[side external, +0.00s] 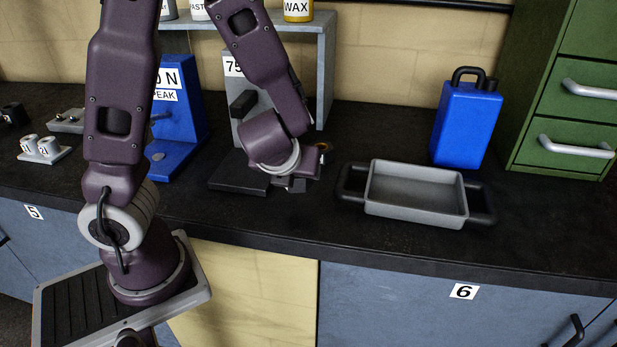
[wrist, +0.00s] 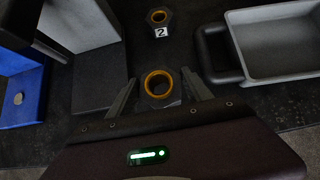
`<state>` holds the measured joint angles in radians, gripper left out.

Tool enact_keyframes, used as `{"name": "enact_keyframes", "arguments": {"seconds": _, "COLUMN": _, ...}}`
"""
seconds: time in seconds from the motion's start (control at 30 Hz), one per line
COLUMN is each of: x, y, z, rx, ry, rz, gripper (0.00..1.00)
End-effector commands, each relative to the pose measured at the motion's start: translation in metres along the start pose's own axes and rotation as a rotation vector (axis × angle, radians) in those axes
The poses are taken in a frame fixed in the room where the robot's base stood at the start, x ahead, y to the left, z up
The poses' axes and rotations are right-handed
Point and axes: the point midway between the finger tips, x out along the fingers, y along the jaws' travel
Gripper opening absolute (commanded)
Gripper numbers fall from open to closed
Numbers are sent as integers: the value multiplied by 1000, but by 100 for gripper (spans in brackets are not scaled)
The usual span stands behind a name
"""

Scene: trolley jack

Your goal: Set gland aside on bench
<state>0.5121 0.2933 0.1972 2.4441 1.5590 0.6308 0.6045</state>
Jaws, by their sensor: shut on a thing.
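A gland (wrist: 159,84) with an amber ring around its dark opening sits between my fingertips in the wrist view. My gripper (wrist: 160,92) is shut on it. In the side view my gripper (side external: 296,184) is low over the black bench top (side external: 330,230), between the grey stand and the grey tray. The gland is mostly hidden by my gripper there, and I cannot tell whether it touches the bench.
A grey tray (side external: 372,208) with black handles lies to the right, with a blue can (side external: 465,125) behind it. A grey stand (side external: 238,186) and a blue stand (side external: 185,125) are to the left. Bench in front of the tray is clear.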

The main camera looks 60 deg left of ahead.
Motion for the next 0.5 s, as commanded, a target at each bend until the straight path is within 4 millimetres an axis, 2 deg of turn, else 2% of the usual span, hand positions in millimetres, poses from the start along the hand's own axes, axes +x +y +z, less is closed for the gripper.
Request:
{"name": "enact_keyframes", "arguments": {"seconds": 0.3, "x": 30, "y": 1, "z": -29, "rx": 6, "ry": -3, "rz": 6, "gripper": 0}}
{"name": "enact_keyframes", "arguments": {"seconds": 0.5, "x": 34, "y": 0, "z": -33, "rx": -4, "ry": -3, "rz": 0, "gripper": 0}}
